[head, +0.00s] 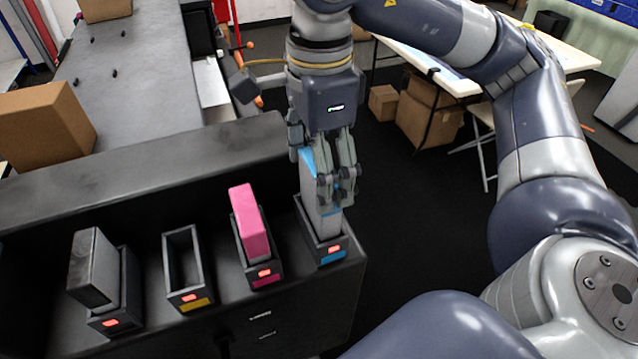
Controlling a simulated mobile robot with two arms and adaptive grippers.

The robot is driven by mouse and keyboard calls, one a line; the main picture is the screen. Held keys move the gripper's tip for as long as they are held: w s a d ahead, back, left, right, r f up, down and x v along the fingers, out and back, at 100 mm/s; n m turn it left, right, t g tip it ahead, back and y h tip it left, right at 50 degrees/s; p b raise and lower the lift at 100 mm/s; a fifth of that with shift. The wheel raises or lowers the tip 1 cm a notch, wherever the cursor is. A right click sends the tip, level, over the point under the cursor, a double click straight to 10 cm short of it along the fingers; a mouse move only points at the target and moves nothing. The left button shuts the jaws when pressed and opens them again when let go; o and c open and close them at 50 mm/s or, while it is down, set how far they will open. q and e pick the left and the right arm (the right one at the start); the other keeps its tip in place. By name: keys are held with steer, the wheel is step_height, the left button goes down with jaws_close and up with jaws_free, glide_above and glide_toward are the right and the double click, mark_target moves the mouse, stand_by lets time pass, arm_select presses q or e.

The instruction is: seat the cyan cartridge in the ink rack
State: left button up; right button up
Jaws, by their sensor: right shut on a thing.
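The cyan cartridge (317,215) is grey with cyan parts and stands nearly upright, tilted slightly. My right gripper (340,195) is shut on it from above, and its fingers hide part of it. The cartridge's lower end is at the mouth of the ink rack's cyan-labelled bay (332,254), at the right end. It looks partly inside, but I cannot tell how deep. That bay shows a red light. My left gripper is not in view.
A magenta cartridge (250,222) stands high in the magenta bay (266,278). The yellow-labelled bay (186,290) is empty. A grey cartridge (92,268) leans at the leftmost bay (120,318). These bays show red lights. A dark ledge (150,165) runs behind the bays.

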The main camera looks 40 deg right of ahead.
mark_target(327, 226)
step_height(327, 226, down, 3)
steer(key=shift+s+f+p, duration=0.1)
steer(key=shift+p, duration=0.4)
steer(key=shift+f, duration=0.3)
steer(key=shift+f+b, duration=0.1)
steer(key=shift+b, duration=0.2)
steer(key=o, duration=1.3)
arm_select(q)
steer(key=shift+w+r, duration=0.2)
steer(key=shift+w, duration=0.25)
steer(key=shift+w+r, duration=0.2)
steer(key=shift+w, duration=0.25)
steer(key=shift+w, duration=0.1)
